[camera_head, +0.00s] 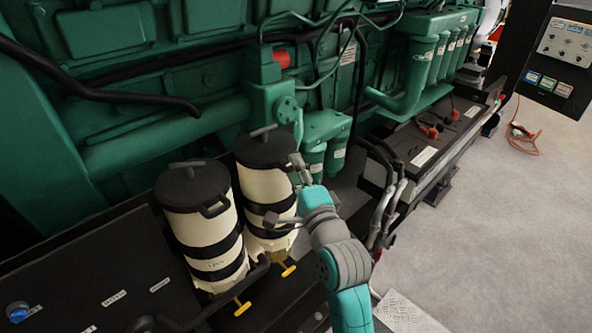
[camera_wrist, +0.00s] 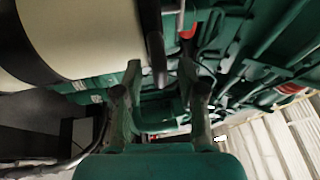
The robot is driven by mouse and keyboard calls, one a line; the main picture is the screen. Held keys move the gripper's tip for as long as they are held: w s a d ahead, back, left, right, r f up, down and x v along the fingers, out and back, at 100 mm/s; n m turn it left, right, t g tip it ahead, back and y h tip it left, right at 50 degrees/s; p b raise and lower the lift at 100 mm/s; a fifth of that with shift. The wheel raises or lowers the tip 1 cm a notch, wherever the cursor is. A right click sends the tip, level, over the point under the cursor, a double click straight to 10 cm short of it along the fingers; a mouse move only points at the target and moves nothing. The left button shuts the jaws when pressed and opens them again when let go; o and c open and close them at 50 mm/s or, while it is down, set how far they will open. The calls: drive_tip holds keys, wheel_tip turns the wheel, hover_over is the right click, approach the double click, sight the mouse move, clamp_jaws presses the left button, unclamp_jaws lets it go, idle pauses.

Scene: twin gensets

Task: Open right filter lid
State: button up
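The right filter is a cream canister (camera_head: 253,188) with black bands. Its black lid (camera_head: 262,152) sits level on top with a grey bar handle, and looks shut. The left filter (camera_head: 203,228) is alike and also has its black lid (camera_head: 190,186) on. My gripper (camera_head: 283,190) is at the right side of the right filter, below lid height, with its fingers spread. I cannot tell whether the fingers touch the canister.
The green engine (camera_head: 140,90) stands behind the filters. Small green filters (camera_head: 325,145) and hoses are close behind my gripper. Grey pipes (camera_head: 385,210) rise right of my arm. A black ledge (camera_head: 90,265) lies at left. Open floor (camera_head: 480,240) is at right.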

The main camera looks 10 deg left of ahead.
drive_tip(key=shift+w, duration=0.1)
clamp_jaws()
drive_tip(key=shift+r, duration=0.1)
